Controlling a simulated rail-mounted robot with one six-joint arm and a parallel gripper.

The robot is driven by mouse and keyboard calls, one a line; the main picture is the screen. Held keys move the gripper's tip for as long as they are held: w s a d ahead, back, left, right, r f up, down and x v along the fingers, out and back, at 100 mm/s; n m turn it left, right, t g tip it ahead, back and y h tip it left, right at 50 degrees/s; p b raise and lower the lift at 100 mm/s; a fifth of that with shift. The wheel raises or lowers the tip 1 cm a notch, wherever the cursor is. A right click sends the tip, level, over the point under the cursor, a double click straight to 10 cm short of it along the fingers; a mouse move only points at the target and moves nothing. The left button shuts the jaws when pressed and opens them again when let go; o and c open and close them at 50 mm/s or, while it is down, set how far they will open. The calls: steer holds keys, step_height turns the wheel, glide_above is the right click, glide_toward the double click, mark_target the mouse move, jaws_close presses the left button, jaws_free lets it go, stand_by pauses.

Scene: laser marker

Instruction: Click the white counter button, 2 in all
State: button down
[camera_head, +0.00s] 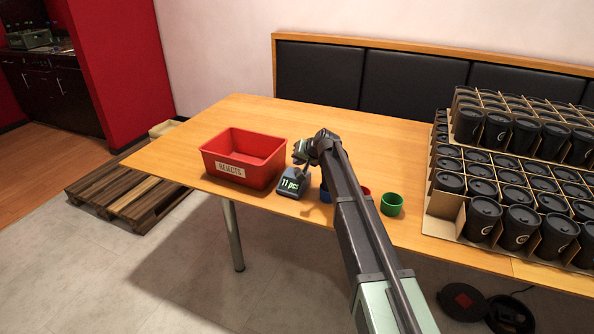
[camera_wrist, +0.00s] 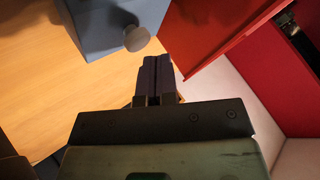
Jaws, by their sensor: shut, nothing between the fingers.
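The counter (camera_head: 291,186) is a small blue-grey box on the wooden table, with a display reading "11 pcs". In the wrist view its grey-blue body (camera_wrist: 98,22) is at the top left, and the round white counter button (camera_wrist: 137,38) sticks out from it. My gripper (camera_wrist: 158,62) is shut and empty. Its fingertips point toward the space just right of and below the button in the wrist view, and they look apart from it. In the head view my gripper end (camera_head: 304,166) is just above and behind the counter; the button cannot be made out there.
A red bin labelled REJECTS (camera_head: 233,170) stands close to the counter's left; its red wall (camera_wrist: 235,35) fills the wrist view's upper right. A green cup (camera_head: 392,205) stands right of my arm; blue and red ones are partly hidden. Cartons of black cups (camera_head: 520,222) crowd the table's right.

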steer(key=shift+f+b, duration=0.65)
steer(key=shift+f, duration=0.1)
stand_by(0.6)
steer(key=shift+r, duration=0.15)
steer(key=shift+r+p, duration=0.8)
steer(key=shift+p, duration=0.2)
steer(key=shift+r, duration=0.1)
step_height(320, 180, up, 5)
steer(key=p, duration=0.5)
